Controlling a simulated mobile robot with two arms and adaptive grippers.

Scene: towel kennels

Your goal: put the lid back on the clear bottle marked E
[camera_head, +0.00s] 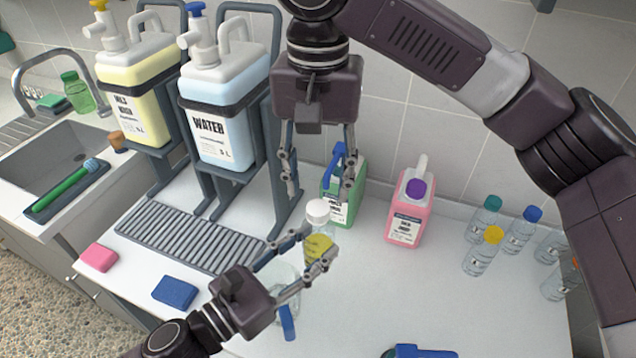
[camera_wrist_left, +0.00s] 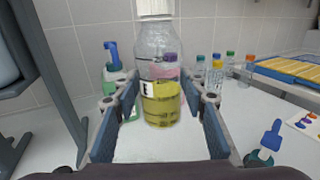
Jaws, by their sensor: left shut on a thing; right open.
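The clear bottle marked E (camera_wrist_left: 160,88) holds yellow liquid. It stands upright between the fingers of my left gripper (camera_wrist_left: 162,100). In the head view the bottle (camera_head: 318,248) is partly hidden by my left gripper (camera_head: 306,246), which is shut on it. The white lid (camera_head: 318,211) shows at the bottle's top, and it also shows at the upper edge of the left wrist view (camera_wrist_left: 155,7). I cannot tell whether it is screwed tight. My right gripper (camera_head: 319,186) points down, open, with its fingers apart just above the lid.
A green jug (camera_head: 349,205) and a pink jug (camera_head: 409,212) stand behind. Several small bottles (camera_head: 483,255) are at the right. A clear vessel (camera_head: 283,300) is under my left gripper. The rack with the WATER canister (camera_head: 225,95) is left. The counter's middle right is clear.

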